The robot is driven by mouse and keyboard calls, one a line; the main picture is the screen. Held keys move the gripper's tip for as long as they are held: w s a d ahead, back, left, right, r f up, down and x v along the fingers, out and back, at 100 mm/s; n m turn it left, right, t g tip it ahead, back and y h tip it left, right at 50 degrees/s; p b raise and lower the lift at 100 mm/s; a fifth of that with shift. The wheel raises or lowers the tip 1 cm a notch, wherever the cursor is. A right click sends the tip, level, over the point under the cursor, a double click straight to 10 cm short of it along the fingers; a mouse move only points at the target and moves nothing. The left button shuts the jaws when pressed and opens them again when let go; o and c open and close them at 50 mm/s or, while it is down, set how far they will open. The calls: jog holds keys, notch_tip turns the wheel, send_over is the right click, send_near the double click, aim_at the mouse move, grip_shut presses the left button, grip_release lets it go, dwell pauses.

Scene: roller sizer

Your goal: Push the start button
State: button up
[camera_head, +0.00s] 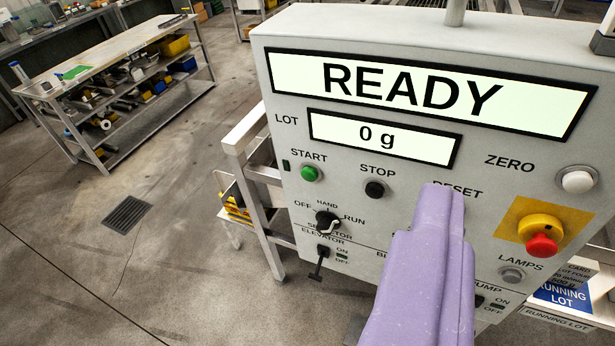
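The start button (310,173) is a green round button under the label START, on the left part of a grey control panel (530,70). My gripper (443,195) shows as a purple shape in front of the panel, to the right of and slightly below the start button. It covers the spot under the RESET label. Its two fingers are not seen apart, so I cannot tell whether it is open or shut.
A black stop button (375,189) sits between the start button and my gripper. A selector knob (328,222) and elevator switch (319,262) are below. A red emergency button (541,244) and white zero button (577,180) are at right. The display (540,105) reads READY.

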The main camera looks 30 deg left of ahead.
grip_shut()
dwell(1.5)
